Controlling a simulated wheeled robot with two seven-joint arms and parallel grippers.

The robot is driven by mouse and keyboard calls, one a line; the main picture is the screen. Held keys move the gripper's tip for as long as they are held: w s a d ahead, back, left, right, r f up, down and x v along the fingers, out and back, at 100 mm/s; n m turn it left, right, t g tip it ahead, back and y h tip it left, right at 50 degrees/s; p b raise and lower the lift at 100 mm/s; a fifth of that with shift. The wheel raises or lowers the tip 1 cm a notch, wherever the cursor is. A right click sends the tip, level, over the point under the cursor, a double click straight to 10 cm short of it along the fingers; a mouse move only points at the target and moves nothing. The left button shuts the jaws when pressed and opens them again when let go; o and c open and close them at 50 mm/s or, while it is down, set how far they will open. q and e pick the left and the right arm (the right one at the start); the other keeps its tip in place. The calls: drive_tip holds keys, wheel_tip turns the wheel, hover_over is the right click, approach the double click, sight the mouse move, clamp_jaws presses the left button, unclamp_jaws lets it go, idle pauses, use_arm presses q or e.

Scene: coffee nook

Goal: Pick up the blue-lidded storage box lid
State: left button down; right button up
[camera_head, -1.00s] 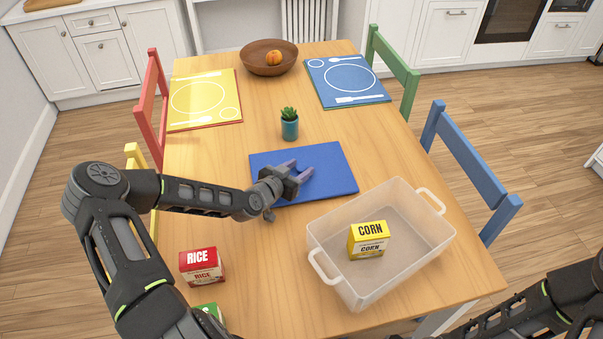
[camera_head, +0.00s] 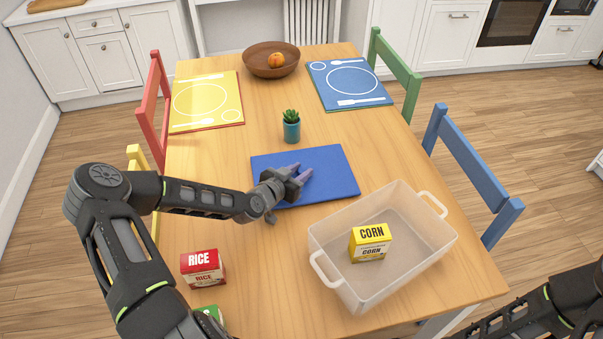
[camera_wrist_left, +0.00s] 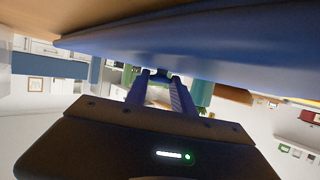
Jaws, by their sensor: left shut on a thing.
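The blue lid (camera_head: 325,168) lies flat on the wooden table behind the clear storage box. My left gripper (camera_head: 301,173) is over the lid's left-middle part, its fingers pointing right and shut on the lid. The lid also fills the upper part of the left wrist view as a blue surface (camera_wrist_left: 200,45), and the fingers (camera_wrist_left: 157,76) reach close against it. The exact grip spot is hidden. The clear storage box (camera_head: 325,235) stands open at the front right with a yellow corn box (camera_head: 370,243) inside. My right gripper is out of view.
A red rice box (camera_head: 203,268) and a partly hidden green box (camera_head: 212,313) stand at the front left. A potted plant (camera_head: 291,126) stands just behind the lid. A wooden bowl (camera_head: 258,68) and yellow (camera_head: 205,105) and blue (camera_head: 345,85) placemats are farther back.

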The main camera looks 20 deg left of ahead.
use_arm(q)
wheel_tip(320, 180, up, 10)
drive_tip(key=shift+b, duration=0.45)
drive_tip(key=shift+d, duration=0.1)
idle(0.5)
drive_tip(key=s+d+r+n+y, duration=0.1)
drive_tip(key=d+r, duration=0.4)
drive_tip(key=d, duration=0.6)
drive_tip(key=shift+s+r+n+y, duration=0.3)
drive_tip(key=shift+s+r+y, duration=0.15)
drive_tip(key=shift+s, duration=0.25)
drive_tip(key=shift+d+f, duration=0.1)
drive_tip(key=shift+d, duration=0.05)
